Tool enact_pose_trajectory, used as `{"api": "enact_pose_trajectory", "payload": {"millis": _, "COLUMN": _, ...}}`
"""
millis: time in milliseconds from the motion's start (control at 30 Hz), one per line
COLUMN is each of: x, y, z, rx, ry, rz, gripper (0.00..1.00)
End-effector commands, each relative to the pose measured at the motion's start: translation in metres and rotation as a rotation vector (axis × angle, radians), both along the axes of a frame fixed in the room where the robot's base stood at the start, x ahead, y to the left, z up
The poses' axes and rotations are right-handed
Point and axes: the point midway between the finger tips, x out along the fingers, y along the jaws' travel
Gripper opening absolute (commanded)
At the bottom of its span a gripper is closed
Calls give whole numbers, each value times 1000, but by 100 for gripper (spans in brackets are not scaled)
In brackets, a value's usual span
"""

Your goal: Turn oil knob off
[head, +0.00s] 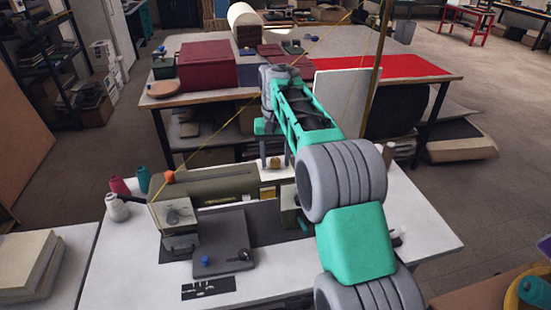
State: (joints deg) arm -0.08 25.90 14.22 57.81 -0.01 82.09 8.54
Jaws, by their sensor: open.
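A sewing machine (225,186) with an olive-beige body stands on the white table in the head view. My gripper (275,160) points down over the back right of the machine. Its two grey fingers are apart. A small brass-yellow knob (274,163) shows between them, and I cannot tell whether the fingers touch it. This may be the oil knob; no marking is readable. An orange round knob (169,177) sits on the machine's left end. My arm hides part of the machine's right side.
The white table (115,262) carries thread cones (118,207) at the left and a small blue piece (205,261) on the dark plate (225,245). A worktable behind holds a dark red box (207,65). A thin pole (379,60) stands behind my arm.

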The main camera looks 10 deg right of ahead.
Motion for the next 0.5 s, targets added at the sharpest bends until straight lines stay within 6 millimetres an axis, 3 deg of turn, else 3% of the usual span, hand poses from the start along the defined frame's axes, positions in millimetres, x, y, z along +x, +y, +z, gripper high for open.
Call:
{"api": "enact_pose_trajectory", "payload": {"millis": 133, "x": 1, "y": 0, "z": 11, "rx": 0, "ry": -2, "rz": 0, "gripper": 51}}
{"api": "enact_pose_trajectory", "payload": {"millis": 400, "x": 1, "y": 0, "z": 64, "rx": 0, "ry": -2, "rz": 0, "gripper": 51}}
{"api": "enact_pose_trajectory", "payload": {"millis": 500, "x": 1, "y": 0, "z": 75, "rx": 0, "ry": -2, "rz": 0, "gripper": 51}}
